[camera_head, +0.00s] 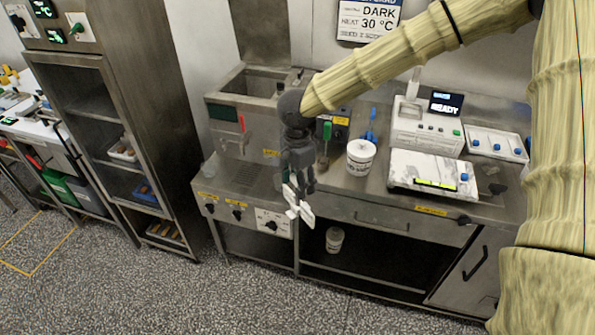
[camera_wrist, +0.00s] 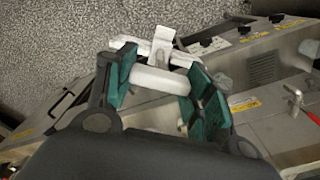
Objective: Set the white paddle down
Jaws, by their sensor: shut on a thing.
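The white paddle (camera_head: 298,203) is in my gripper (camera_head: 297,181), in front of the counter's front edge in the head view. In the wrist view my gripper (camera_wrist: 158,90) has its green pads on both sides of the paddle's round white handle (camera_wrist: 159,81). The paddle's flat white part (camera_wrist: 128,46) and a bracket-like piece show beyond the handle. In the head view the fingers hide part of the handle. I cannot tell whether the paddle touches the counter edge.
The steel counter (camera_head: 372,204) holds a white tub (camera_head: 360,157), a green-handled tool (camera_head: 326,135), a blue-handled tool (camera_head: 370,125) and a white scale (camera_head: 430,172). A steel tank (camera_head: 230,115) with a red-handled lever (camera_head: 242,124) stands at left. Another tub (camera_head: 334,239) is on the lower shelf.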

